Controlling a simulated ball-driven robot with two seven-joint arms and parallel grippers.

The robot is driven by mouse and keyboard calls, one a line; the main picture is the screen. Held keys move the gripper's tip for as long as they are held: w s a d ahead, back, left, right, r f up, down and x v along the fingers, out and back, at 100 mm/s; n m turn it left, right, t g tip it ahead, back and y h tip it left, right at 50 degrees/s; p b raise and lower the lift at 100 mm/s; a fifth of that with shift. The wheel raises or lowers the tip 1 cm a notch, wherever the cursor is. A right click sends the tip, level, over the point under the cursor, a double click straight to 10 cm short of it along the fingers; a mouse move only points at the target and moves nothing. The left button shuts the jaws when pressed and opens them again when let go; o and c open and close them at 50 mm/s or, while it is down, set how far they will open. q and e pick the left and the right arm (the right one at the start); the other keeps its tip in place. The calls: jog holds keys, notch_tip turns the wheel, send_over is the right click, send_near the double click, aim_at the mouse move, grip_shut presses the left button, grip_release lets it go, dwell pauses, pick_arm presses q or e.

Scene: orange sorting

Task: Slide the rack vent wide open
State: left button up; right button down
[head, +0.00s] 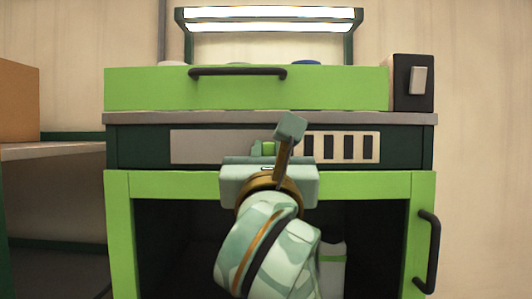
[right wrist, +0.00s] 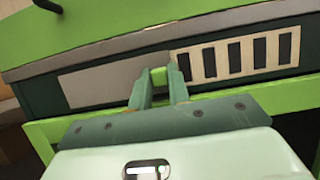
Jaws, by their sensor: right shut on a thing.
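The rack vent is a strip in the dark panel under the grey ledge. Cream bars and dark slots (head: 345,147) show at its right, and a plain grey plate (head: 205,146) fills its left. In the right wrist view the slots (right wrist: 240,57) and the plate (right wrist: 112,78) meet near a small green knob (right wrist: 159,76). My right gripper (head: 268,160) reaches up to the strip, its fingers on both sides of the knob and shut on it. The gripper and wrist hide part of the strip's middle in the head view. My left gripper is not in view.
Above the strip is a green drawer front (head: 150,90) with a black bar handle (head: 238,72). A green-framed opening (head: 425,195) below holds a white container (head: 332,268). A dark switch box (head: 413,83) stands at right; a side shelf (head: 60,151) is at left.

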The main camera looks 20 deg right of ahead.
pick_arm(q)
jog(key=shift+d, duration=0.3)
pick_arm(e)
jog(key=shift+d, duration=0.15)
jog(key=c, duration=1.3)
grip_release()
jog(key=shift+s, duration=0.1)
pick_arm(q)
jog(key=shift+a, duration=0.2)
pick_arm(e)
jog(key=shift+s, duration=0.1)
pick_arm(q)
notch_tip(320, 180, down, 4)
jog(key=b, duration=0.4)
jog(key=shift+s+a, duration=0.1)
pick_arm(e)
jog(key=v, duration=1.6)
jog(key=shift+f, duration=0.1)
